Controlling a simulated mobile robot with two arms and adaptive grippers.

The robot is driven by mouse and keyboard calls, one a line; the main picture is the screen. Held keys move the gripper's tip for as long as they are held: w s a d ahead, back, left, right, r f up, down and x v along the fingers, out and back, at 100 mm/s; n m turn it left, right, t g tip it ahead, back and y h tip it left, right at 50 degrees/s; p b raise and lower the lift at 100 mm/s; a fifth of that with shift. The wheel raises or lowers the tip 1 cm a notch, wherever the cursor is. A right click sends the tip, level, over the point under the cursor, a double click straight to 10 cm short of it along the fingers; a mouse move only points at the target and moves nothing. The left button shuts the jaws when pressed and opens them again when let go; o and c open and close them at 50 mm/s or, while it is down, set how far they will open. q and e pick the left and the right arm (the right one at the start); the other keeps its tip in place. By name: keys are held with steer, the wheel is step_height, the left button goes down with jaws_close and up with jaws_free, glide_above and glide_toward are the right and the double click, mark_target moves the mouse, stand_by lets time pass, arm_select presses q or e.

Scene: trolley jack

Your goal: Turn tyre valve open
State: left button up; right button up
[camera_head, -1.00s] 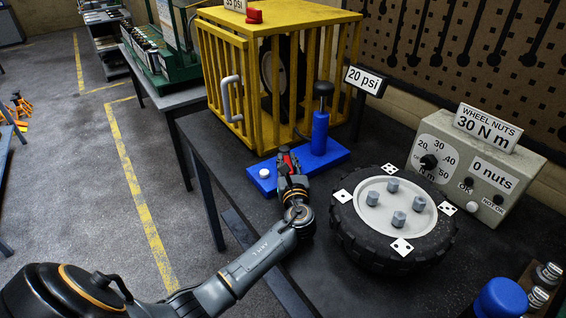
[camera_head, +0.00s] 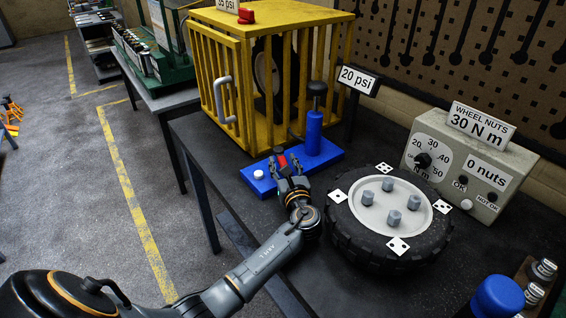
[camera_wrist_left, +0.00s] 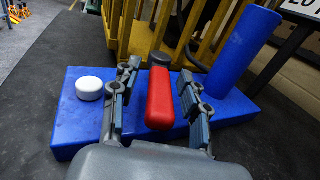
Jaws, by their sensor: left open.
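The tyre valve has a red lever (camera_head: 281,160) on a blue base block (camera_head: 256,184) in front of the yellow cage. In the left wrist view the red lever (camera_wrist_left: 160,100) points toward me from a dark round pivot. My left gripper (camera_head: 286,171) is open. In the left wrist view its fingers (camera_wrist_left: 160,73) stand on either side of the lever, with visible gaps on both sides. My right gripper is not in view.
A blue pump cylinder (camera_head: 313,133) and a white button (camera_head: 258,174) are on the same base. The yellow cage (camera_head: 262,25) stands behind. A tyre (camera_head: 355,240) with studs lies to the right, near the wheel-nut box (camera_head: 420,148). A 20 psi sign (camera_head: 358,80) stands behind.

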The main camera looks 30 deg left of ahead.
arm_select(q)
steer(key=v, duration=0.7)
